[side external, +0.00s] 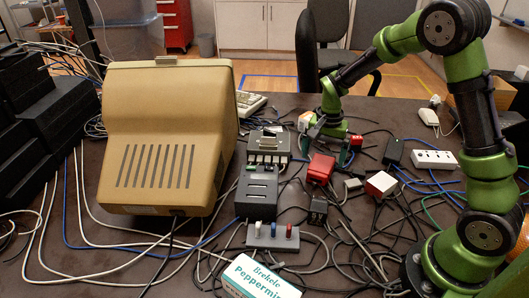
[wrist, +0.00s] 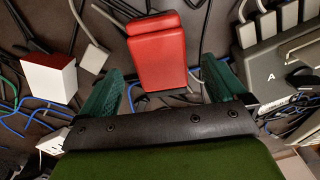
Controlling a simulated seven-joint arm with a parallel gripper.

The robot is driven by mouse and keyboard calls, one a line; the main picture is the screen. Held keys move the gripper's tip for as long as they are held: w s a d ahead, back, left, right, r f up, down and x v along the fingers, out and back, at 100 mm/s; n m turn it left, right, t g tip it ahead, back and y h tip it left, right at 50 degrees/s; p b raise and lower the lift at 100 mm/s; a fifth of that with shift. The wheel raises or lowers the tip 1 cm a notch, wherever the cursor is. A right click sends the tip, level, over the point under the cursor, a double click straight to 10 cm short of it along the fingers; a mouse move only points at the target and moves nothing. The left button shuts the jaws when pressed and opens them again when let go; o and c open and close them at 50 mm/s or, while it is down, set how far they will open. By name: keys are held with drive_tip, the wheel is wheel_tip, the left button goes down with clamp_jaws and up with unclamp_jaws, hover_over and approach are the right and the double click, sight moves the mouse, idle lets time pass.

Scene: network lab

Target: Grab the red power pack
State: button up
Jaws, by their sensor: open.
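The red power pack (side external: 320,168) lies on the dark table among cables, right of the grey boxes. In the wrist view the red power pack (wrist: 160,58) shows a narrower block at its top end and is just beyond my gripper (wrist: 163,66). The two green fingers are spread apart, one on each side of its near part, with nothing held. In the side view my gripper (side external: 328,147) is low, beside and behind the pack. I cannot tell whether a finger touches the pack.
A white-and-red box (side external: 381,184) stands to the right, and a small red item (side external: 356,141) behind. Grey boxes (side external: 256,190) stand to the left, near a beige monitor (side external: 165,135). A power strip (side external: 434,159) lies further right. Loose cables cover much of the table.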

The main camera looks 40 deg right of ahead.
sight(322, 162)
drive_tip(key=shift+f, duration=2)
drive_tip(key=shift+r, duration=0.1)
drive_tip(key=c, duration=1.4)
